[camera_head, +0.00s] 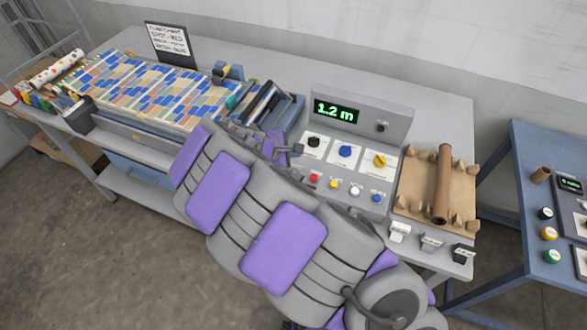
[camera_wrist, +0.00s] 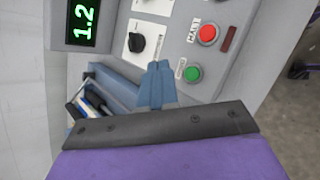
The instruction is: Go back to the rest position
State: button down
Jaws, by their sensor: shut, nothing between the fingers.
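My gripper (camera_wrist: 157,82) is shut and empty in the wrist view, its blue-grey fingertips together in front of the control panel. The fingertips point at the panel face between the black knob (camera_wrist: 138,43) and the green button (camera_wrist: 193,74); I cannot tell whether they touch it. The red button (camera_wrist: 207,34) sits beside the green one. In the camera_head view my purple and grey arm reaches from the lower right up to the panel. The gripper end (camera_head: 295,150) is small there, at the panel's left side. The display (camera_head: 336,112) reads 1.2 m.
The patterned sheet (camera_head: 160,90) lies on the bench at left, with a sign (camera_head: 168,42) behind it. A blue tray (camera_head: 285,112) stands left of the panel. A brown roll (camera_head: 442,185) lies on a cardboard cradle at right. A blue table (camera_head: 530,215) stands farther right.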

jog(key=shift+d, duration=0.1)
jog(key=s+d+r+m+g, duration=0.2)
jog(key=s+d+r+m, duration=0.35)
jog(key=d, duration=0.35)
jog(key=s+d+r+m+g, duration=0.3)
jog(key=s+d+r+m, duration=0.3)
jog(key=d, duration=0.4)
jog(key=s+a+m+g+y, duration=0.2)
jog(key=s+m+y, duration=0.4)
jog(key=s, duration=2.1)
jog(key=shift+s+a+r+m+g+b, duration=0.25)
jog(key=shift+m+g+b, duration=0.1)
jog(key=shift+g, duration=0.35)
dwell(0.5)
